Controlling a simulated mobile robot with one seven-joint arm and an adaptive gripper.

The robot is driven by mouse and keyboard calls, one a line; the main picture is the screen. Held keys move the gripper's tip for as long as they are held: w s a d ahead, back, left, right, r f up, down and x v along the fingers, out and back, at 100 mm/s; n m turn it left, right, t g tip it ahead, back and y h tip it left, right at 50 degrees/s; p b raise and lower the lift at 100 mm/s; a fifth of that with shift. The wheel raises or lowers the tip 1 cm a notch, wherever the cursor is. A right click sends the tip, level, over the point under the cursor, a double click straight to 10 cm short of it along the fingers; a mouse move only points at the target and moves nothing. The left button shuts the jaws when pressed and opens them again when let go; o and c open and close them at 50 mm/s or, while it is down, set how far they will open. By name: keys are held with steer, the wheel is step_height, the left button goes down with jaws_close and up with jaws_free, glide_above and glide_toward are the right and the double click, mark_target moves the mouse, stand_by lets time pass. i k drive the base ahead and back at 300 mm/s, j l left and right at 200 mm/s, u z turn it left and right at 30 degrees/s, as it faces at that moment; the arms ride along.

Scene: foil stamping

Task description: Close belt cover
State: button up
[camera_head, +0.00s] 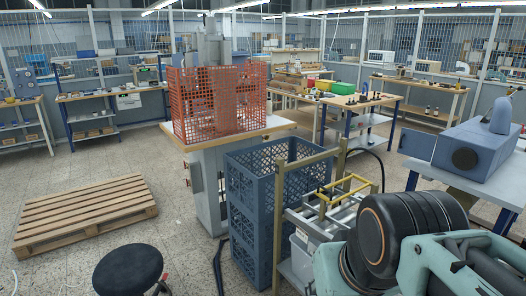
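No part in view can be named with certainty as the belt cover. A press (209,50) stands in the middle behind an orange mesh guard (192,105), on a grey cabinet (211,185) with a wooden top. A blue-grey machine (478,147) with a dark round part on its front sits on a table at the right. A flat blue-grey panel (419,145) stands out at its left side. My arm's teal and black links fill the lower right corner. My gripper does not show, so its place relative to these things cannot be told.
A tall blue crate stack (252,215) stands in front of the cabinet, beside a frame with yellow bars (342,196). A wooden pallet (85,212) and a black stool (128,270) are at the left. Workbenches line the back. Floor is free between pallet and cabinet.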

mark_target(415, 144)
steer(key=i+j+z, duration=0.1)
steer(key=i+z, duration=0.4)
steer(key=i+j+z, duration=0.3)
steer(key=z, duration=0.15)
steer(key=i+j+z, duration=0.5)
steer(key=k+l, duration=0.1)
